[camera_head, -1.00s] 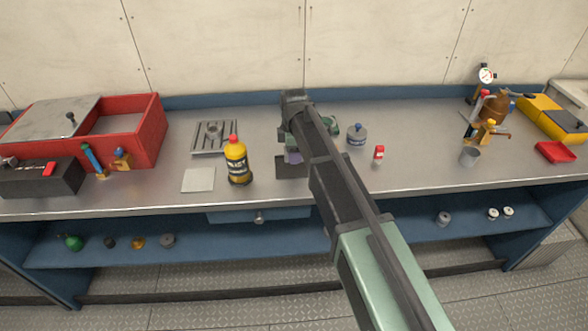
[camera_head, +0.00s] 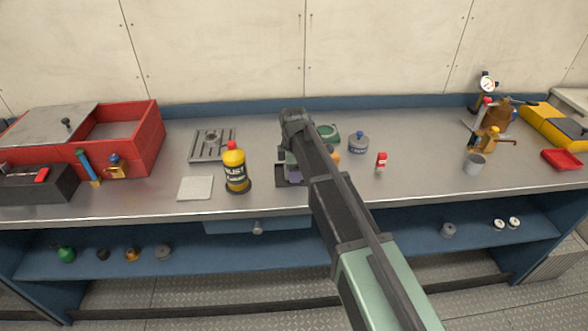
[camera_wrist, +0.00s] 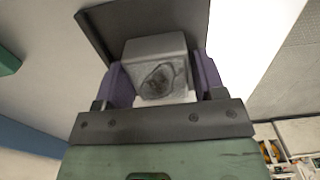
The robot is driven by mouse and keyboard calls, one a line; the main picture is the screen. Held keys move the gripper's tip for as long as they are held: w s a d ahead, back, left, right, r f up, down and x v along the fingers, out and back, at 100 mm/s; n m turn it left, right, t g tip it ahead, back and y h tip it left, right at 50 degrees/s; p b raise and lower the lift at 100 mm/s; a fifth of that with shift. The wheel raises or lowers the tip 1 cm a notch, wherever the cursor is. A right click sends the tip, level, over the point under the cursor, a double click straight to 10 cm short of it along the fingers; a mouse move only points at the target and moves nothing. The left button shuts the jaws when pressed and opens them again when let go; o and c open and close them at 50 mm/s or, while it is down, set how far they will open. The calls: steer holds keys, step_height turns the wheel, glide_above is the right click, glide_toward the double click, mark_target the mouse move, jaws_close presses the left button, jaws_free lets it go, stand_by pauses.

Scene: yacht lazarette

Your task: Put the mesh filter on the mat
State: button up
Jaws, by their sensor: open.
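My gripper (camera_head: 290,166) reaches down over a dark flat square (camera_head: 287,183) on the bench, which looks like the mat. In the wrist view, the purple fingers of my gripper (camera_wrist: 160,66) stand apart on either side of a grey block (camera_wrist: 155,48) with a dark, rounded, mesh-like patch on its face. It looks like the mesh filter. The dark square (camera_wrist: 103,24) shows behind the block. I cannot tell whether the block touches the square. In the head view, my arm and fingers mostly hide the block.
A yellow bottle (camera_head: 235,170) stands close left of my gripper, beside a light grey square (camera_head: 195,188) and a metal grate (camera_head: 212,145). A grey-blue pot (camera_head: 358,144) and small red-capped bottle (camera_head: 381,162) stand to the right. A red box (camera_head: 135,150) is far left.

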step_height(320, 180, up, 12)
steer(key=p, duration=1.2)
steer(key=s+d+m, duration=1.9)
steer(key=s+d, duration=0.1)
steer(key=s, duration=0.3)
steer(key=shift+s, duration=0.4)
steer(key=shift+r, duration=0.1)
